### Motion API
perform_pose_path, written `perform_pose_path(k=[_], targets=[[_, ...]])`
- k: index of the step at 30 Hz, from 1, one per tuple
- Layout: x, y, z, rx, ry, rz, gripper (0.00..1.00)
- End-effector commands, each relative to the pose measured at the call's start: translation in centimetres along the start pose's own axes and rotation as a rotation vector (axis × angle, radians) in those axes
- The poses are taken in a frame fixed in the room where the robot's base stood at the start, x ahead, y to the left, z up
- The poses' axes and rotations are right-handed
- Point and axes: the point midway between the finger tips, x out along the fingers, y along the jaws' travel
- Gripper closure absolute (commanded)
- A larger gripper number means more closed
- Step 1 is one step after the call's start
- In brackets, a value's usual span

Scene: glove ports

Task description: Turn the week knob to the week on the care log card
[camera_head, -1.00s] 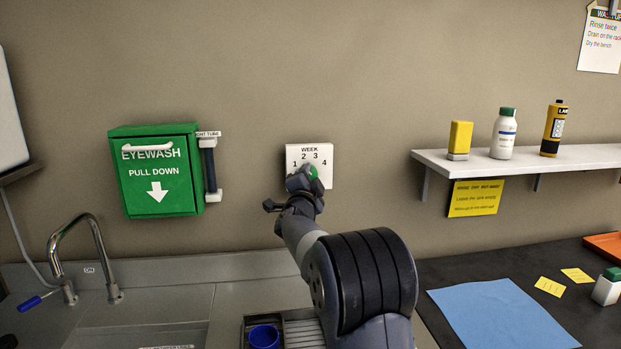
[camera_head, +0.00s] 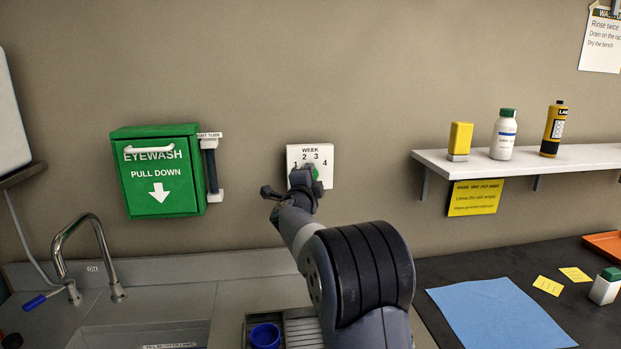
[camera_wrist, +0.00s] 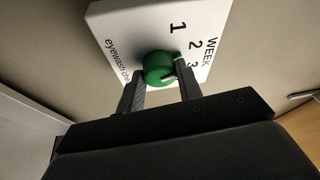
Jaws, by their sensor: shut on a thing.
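The week dial is a white plate (camera_head: 325,152) on the back wall, marked WEEK with numbers 1 to 4 around a green knob (camera_head: 318,187). The knob (camera_wrist: 159,68) shows clearly in the wrist view, with a white pointer mark on its right side, towards the number 3 side; the exact number it points at is hard to tell. My gripper (camera_wrist: 161,88) is shut on the knob, one finger on each side. In the head view my gripper (camera_head: 304,182) covers the plate's lower part. No card in view is readable as the care log card.
A green eyewash box (camera_head: 160,170) hangs left of the dial, above the sink with its tap (camera_head: 90,245). A shelf (camera_head: 520,162) with bottles is at right. A blue mat (camera_head: 500,312) and small yellow notes (camera_head: 548,286) lie on the dark bench.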

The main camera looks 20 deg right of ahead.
Motion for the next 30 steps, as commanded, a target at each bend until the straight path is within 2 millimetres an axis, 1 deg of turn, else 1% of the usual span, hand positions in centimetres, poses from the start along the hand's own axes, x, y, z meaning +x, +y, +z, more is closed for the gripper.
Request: perform_pose_path(k=[2, 3, 10, 17, 20, 23, 26, 30], targets=[[0.0, 0.0, 0.0, 0.000, 0.000, 0.000, 0.89], [0.0, 0.0, 0.0, 0.000, 0.000, 0.000, 0.64], [0.0, 0.0, 0.0, -0.001, 0.000, 0.000, 0.45], [0.0, 0.0, 0.0, -0.001, 0.000, 0.000, 0.44], [-0.4, 0.1, 0.0, -0.001, 0.000, 0.000, 0.44], [-1.4, 0.1, 0.1, 0.000, -0.001, -0.001, 0.44], [-3.1, 0.2, 0.1, -0.001, -0.002, -0.001, 0.44], [-5.8, 0.2, 0.1, 0.000, -0.002, -0.001, 0.44]])
